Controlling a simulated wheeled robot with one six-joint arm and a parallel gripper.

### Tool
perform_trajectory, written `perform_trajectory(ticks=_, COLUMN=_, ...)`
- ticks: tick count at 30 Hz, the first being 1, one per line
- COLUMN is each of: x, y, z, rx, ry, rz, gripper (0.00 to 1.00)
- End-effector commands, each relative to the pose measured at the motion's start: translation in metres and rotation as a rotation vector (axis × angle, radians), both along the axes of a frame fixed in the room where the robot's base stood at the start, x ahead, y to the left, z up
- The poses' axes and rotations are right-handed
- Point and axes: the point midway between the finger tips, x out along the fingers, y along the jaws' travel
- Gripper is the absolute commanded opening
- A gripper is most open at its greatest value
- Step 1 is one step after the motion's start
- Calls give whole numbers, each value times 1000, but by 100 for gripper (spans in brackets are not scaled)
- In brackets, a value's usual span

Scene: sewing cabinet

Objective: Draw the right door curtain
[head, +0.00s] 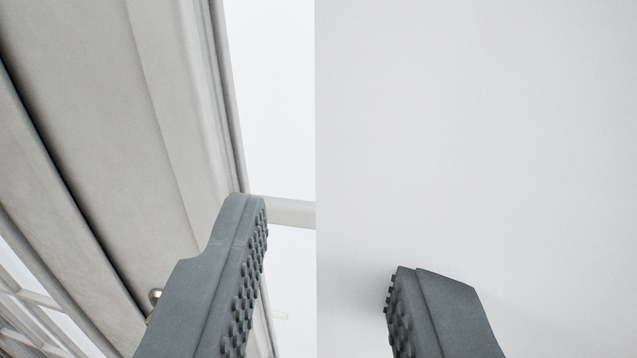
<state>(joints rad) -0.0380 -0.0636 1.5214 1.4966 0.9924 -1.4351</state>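My gripper (332,236) is open, its two grey fingers with studded pads wide apart and nothing held between them. A smooth pale panel (480,130) fills the right half of the head view. Its straight upright edge lies between my fingers in the picture. I cannot tell whether this panel is the right door curtain, as no folds or cloth texture show. The right finger is in front of it and casts a soft shadow on it. I cannot tell whether that finger touches it.
A grey panelled piece (100,110), perhaps a cabinet door or frame, slants across the left, with a small metal knob (155,296) beside my left finger. A pale bar (290,212) shows behind the fingers. A white lattice (35,310) is at lower left.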

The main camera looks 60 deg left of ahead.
Motion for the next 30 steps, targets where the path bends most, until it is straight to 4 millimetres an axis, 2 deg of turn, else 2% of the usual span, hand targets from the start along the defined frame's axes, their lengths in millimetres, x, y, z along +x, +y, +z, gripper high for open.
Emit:
perform_trajectory(ticks=11, x=2, y=4, z=0, rx=-1, ry=-1, rz=0, gripper=28)
perform_trajectory(ticks=15, x=2, y=4, z=0, rx=-1, ry=-1, rz=0, gripper=0)
perform_trajectory(ticks=24, x=0, y=5, z=0, rx=-1, ry=-1, rz=1, gripper=0)
perform_trajectory(ticks=30, x=-17, y=20, z=1, rx=0, ry=-2, rz=2, gripper=0)
